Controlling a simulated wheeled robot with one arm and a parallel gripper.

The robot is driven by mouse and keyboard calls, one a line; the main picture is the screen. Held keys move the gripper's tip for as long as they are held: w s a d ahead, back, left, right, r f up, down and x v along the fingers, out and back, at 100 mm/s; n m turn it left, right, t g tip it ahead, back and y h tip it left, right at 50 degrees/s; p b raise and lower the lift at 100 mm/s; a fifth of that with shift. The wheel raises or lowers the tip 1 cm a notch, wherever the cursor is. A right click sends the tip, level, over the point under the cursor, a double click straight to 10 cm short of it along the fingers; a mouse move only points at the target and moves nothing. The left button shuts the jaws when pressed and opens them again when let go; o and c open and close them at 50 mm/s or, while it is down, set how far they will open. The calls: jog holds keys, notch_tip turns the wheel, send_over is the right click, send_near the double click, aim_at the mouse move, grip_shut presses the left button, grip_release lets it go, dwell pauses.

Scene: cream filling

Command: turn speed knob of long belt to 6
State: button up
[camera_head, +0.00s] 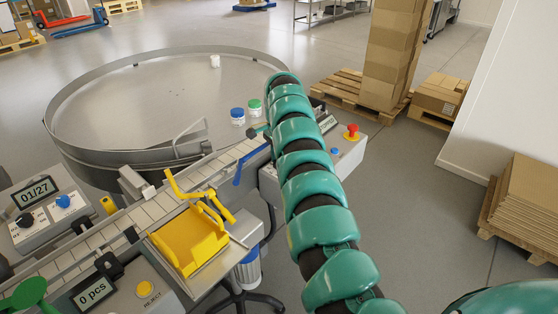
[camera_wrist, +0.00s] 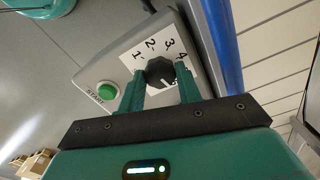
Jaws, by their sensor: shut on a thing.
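The black speed knob (camera_wrist: 160,71) sits on a white dial plate (camera_wrist: 143,60) with numbers 1 to 4 visible around it; the higher numbers are hidden. My gripper (camera_wrist: 160,88) is shut on the knob, with one green finger on each side of it. A small white mark shows on the knob's near side, but I cannot tell which number it stands for. In the head view my green arm reaches over the grey control box (camera_head: 345,160) beside the belt (camera_head: 150,210) and hides the knob and the gripper.
A green START button (camera_wrist: 107,91) is left of the dial. A blue rail (camera_wrist: 221,45) runs close on the right. The control box carries a red emergency button (camera_head: 352,130) and a blue button (camera_head: 335,152). A yellow chute (camera_head: 188,240) and a round table (camera_head: 160,95) stand left of my arm.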

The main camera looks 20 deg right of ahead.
jog(key=shift+m, duration=0.4)
jog(key=o, duration=1)
notch_tip(320, 180, up, 7)
jog(key=shift+d+r+p, duration=0.1)
jog(key=shift+r+p, duration=0.05)
jog(key=shift+p, duration=0.4)
notch_tip(320, 180, up, 10)
jog(key=p, duration=1)
jog(key=shift+r, duration=0.1)
